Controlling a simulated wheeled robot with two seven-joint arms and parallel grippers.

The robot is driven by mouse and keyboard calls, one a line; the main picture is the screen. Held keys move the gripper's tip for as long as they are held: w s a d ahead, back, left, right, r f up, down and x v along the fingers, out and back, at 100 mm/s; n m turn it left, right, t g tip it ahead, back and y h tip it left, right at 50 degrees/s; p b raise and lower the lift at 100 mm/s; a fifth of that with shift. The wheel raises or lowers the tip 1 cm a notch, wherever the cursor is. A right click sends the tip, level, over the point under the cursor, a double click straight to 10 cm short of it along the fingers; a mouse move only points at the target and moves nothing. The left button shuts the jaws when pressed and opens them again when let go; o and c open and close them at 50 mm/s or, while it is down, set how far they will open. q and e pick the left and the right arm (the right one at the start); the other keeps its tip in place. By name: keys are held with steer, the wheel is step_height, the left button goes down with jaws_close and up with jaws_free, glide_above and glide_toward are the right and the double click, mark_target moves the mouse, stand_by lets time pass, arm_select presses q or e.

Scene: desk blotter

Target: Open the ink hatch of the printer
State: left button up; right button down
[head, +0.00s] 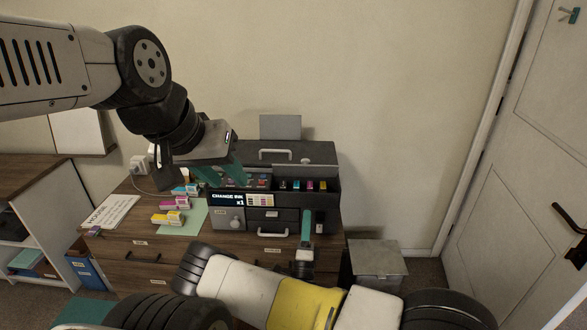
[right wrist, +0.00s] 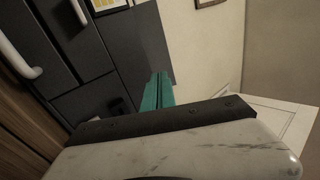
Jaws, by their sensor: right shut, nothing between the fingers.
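The dark printer (head: 262,222) stands on the desk, its display (head: 228,199) reading "CHANGE INK x1". Coloured ink markings or cartridges (head: 303,185) show in a recessed band near its top. A top panel with a pale handle (head: 275,152) lies behind this band; I cannot tell how far it is raised. My left gripper (head: 224,174) is open, over the printer's left upper part, hiding some of it. My right gripper (head: 306,222) is shut and empty at the printer's right front. In the right wrist view, its teal fingers (right wrist: 157,91) are before the dark front; contact is unclear.
A grey bin (head: 376,262) stands right of the desk. A door (head: 535,140) is at the far right.

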steer(key=a+n+y, duration=0.1)
glide_toward(304, 169)
steer(key=x, duration=0.7)
steer(key=shift+f, duration=0.15)
